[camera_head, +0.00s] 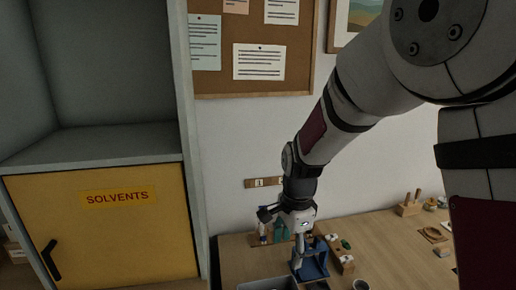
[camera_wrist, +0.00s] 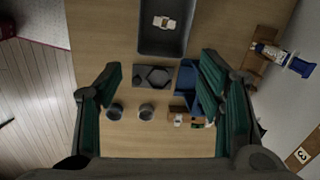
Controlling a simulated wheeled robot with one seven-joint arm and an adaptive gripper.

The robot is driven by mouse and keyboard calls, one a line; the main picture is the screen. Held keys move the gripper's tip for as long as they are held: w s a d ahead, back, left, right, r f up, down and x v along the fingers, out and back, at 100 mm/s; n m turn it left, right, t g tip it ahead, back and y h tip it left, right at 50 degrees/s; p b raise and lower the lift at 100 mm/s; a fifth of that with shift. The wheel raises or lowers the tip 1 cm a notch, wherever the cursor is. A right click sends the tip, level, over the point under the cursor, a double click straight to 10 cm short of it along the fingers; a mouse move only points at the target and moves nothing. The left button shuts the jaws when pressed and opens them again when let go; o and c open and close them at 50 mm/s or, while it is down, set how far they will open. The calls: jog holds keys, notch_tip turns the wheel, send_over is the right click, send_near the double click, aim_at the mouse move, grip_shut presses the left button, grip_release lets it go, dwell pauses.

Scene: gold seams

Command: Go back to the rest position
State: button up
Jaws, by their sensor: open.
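My gripper (camera_wrist: 160,95) is open and empty in the wrist view, its two green-padded fingers wide apart above the wooden table (camera_wrist: 108,35). In the head view my gripper (camera_head: 282,214) points down over the near left part of the table, close to a blue holder (camera_head: 310,262). The blue holder also shows in the wrist view (camera_wrist: 186,88), partly hidden by the right finger. I cannot tell the exact height of the fingers above the table.
A dark grey tray (camera_wrist: 164,42) holds a white labelled item (camera_wrist: 164,22). A dark plate (camera_wrist: 152,77) with a hexagonal recess and two small round cups (camera_wrist: 147,111) lie between the fingers. A yellow SOLVENTS cabinet (camera_head: 110,230) stands left. A bottle (camera_wrist: 285,60) is at right.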

jog(key=s+d+r+n+t, duration=0.2)
jog(key=s+d+r+n, duration=0.4)
jog(key=s+r, duration=0.5)
jog(key=s+d+r+n+t, duration=0.1)
jog(key=s+d+r+n, duration=0.1)
jog(key=s, duration=0.4)
jog(key=s+d+r+n+t, duration=0.1)
jog(key=s+d+r+n, duration=0.2)
jog(key=s+r+n, duration=0.1)
jog(key=shift+s+d+r+n+t, duration=0.3)
jog(key=shift+s+n+t, duration=0.1)
jog(key=shift+s+n, duration=0.6)
jog(key=shift+w, duration=0.2)
